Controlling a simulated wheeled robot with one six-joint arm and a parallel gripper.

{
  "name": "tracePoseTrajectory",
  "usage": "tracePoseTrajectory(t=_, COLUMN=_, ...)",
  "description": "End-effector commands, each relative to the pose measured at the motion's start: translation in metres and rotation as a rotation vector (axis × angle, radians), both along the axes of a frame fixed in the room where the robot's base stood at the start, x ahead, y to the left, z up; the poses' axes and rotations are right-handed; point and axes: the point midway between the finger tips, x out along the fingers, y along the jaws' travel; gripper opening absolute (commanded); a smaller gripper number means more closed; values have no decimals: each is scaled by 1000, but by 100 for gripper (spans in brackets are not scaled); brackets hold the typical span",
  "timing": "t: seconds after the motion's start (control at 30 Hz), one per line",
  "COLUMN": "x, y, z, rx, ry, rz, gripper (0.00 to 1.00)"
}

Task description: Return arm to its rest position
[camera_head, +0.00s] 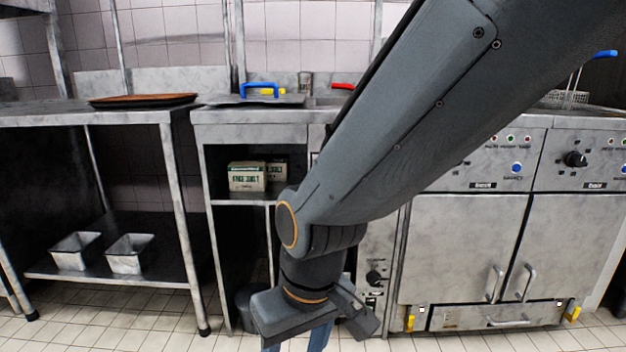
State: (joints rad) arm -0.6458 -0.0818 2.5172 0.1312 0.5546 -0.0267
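My arm crosses the picture from the upper right down to the lower middle. Its end bends downward at an orange-ringed joint, in front of the counter. My gripper (318,338) is at the bottom edge of the picture, low over the tiled floor. Its fingertips are cut off or hidden, so I cannot tell whether it is open or shut. I see nothing clearly held in it.
A steel table (90,118) at left bears a brown tray (143,100); two metal pans (130,254) sit on its lower shelf. Boxes (246,177) stand in the open cabinet. A fryer unit (465,240) with a blue-handled basket (567,98) is at right. Floor (110,325) shows clear at lower left.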

Motion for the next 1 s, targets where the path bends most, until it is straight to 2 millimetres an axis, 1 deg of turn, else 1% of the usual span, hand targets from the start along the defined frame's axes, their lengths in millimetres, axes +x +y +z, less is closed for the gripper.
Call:
tracePoseTrajectory(t=0.03, x=-13, y=-3, z=4, rx=-6, ry=19, rz=1, gripper=51)
tracePoseTrajectory(t=0.1, x=-31, y=-8, z=8, rx=-18, ry=50, rz=0, gripper=51)
tracePoseTrajectory(t=0.2, x=-51, y=-16, z=15, rx=-37, ry=89, rz=-7, gripper=51)
tracePoseTrajectory(t=0.57, x=-39, y=-43, z=59, rx=-50, ry=87, rz=-98, gripper=51)
tracePoseTrajectory(t=0.67, x=-37, y=-53, z=76, rx=-55, ry=87, rz=-133, gripper=51)
tracePoseTrajectory(t=1.0, x=-31, y=-104, z=143, rx=-78, ry=95, rz=-274, gripper=51)
